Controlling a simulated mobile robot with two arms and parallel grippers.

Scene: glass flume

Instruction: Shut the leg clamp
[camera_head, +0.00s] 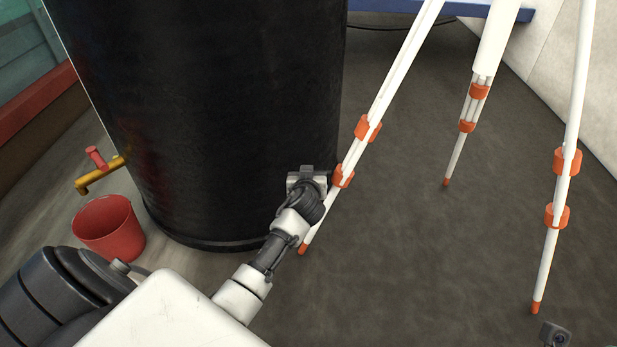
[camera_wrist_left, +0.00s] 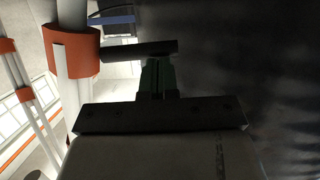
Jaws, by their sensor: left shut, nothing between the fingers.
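A white tripod leg (camera_head: 375,95) with orange clamps leans beside the black tank. Its lower orange clamp (camera_head: 343,176) is just right of my left gripper (camera_head: 312,174). An orange clamp (camera_wrist_left: 72,52) around a white leg shows at the upper left of the left wrist view. A dark flat bar (camera_wrist_left: 125,49) sticks out sideways from it, apparently its lever, standing away from the leg. My left gripper (camera_wrist_left: 157,75) is shut and empty, with its fingertips close to the bar; I cannot tell whether they touch.
The large black tank (camera_head: 220,100) stands close to the left of my left gripper. A red bucket (camera_head: 108,228) sits under a yellow tap (camera_head: 97,178). The floor between the legs is clear.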

